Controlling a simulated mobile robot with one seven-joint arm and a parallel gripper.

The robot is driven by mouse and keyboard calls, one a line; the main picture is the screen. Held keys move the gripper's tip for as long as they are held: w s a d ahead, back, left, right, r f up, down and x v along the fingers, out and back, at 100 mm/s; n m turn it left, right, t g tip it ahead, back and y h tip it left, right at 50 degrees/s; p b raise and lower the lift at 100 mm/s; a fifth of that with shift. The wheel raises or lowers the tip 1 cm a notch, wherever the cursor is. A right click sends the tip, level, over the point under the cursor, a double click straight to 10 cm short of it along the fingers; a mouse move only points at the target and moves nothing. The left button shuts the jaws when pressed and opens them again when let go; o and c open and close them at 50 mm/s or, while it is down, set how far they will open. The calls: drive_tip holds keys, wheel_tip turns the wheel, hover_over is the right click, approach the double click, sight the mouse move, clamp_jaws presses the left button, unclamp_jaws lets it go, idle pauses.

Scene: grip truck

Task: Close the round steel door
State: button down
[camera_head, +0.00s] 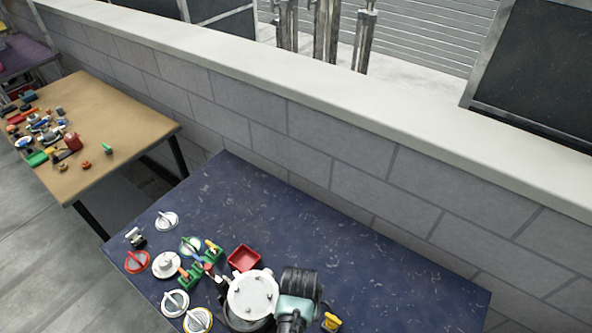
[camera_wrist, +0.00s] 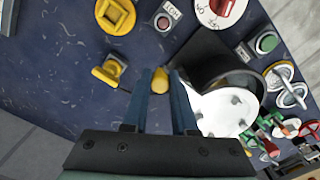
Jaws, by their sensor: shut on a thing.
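The round steel door (camera_head: 252,293) is a pale disc with small studs, at the lower middle of the head view. It lies over a dark round housing (camera_head: 243,322). In the wrist view the door (camera_wrist: 222,112) is right of my fingers, beside the dark curved wall of the housing (camera_wrist: 222,70). How far the door stands open is unclear. My gripper (camera_wrist: 160,76) has its two blue fingers close around a small yellow piece (camera_wrist: 159,83). Where this piece joins the door is hidden. In the head view my arm hides the fingertips.
The dark blue table (camera_head: 390,280) is bare on its right. Several round handles and valves, such as a red ring (camera_head: 137,261), stand at its left, near a red tray (camera_head: 243,258). A yellow part (camera_wrist: 109,72) is left of my fingers. A block wall (camera_head: 300,140) runs behind.

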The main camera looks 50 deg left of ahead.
drive_tip(key=shift+w+a+n, duration=0.2)
drive_tip(key=shift+w+n, duration=0.2)
drive_tip(key=shift+n, duration=0.6)
drive_tip(key=shift+w+a+n, duration=0.2)
drive_tip(key=shift+w+n, duration=0.2)
drive_tip(key=shift+n, duration=0.6)
drive_tip(key=c, duration=0.7)
unclamp_jaws()
drive_tip(key=shift+r, duration=0.15)
wheel_tip(320, 180, up, 13)
drive_tip(key=b, duration=0.1)
